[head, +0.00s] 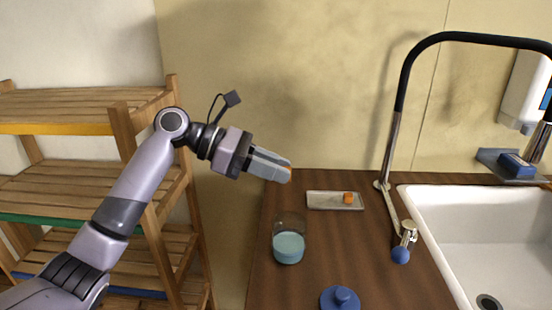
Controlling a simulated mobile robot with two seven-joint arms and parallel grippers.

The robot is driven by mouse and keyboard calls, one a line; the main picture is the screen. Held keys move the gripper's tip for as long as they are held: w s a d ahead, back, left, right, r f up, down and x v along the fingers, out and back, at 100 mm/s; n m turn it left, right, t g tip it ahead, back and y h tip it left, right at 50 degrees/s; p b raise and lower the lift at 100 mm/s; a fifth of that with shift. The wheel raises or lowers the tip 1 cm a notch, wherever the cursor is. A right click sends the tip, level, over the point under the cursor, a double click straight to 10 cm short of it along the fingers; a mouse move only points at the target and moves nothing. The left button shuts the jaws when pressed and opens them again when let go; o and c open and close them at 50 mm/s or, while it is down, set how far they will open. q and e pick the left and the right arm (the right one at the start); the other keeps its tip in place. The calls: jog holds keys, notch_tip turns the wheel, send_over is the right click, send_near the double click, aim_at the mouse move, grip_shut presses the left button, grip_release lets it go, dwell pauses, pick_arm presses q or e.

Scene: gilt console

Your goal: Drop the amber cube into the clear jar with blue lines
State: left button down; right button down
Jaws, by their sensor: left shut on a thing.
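My left gripper (287,172) is shut, with a thin orange-amber sliver of the amber cube (289,168) showing at its fingertips; the fingers hide most of it. The gripper is raised over the back left of the counter, above and behind the clear jar. The clear jar (289,246) stands upright and open-topped on the wood counter, pale blue in its lower part; I cannot make out separate lines. A small orange block (348,198) sits on a light tray (321,201) to the right of the gripper. My right gripper is not in view.
A blue knobbed lid (341,299) lies at the counter's front. A tall black-and-chrome faucet (394,125) and a white sink (475,225) are at the right. A wooden shelf (85,175) stands left. The wood counter (350,240) is clear right of the jar.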

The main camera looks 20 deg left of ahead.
aim_at(275, 218)
pick_arm(q)
notch_tip(275, 218, down, 4)
jog(key=shift+r+b, duration=0.15)
jog(key=shift+b, duration=0.45)
jog(key=shift+f+b, duration=0.5)
jog(key=shift+b, duration=0.2)
jog(key=c, duration=0.9)
grip_release()
jog(key=shift+o, duration=0.2)
jog(key=shift+a+r, duration=0.1)
jog(key=v, duration=0.7)
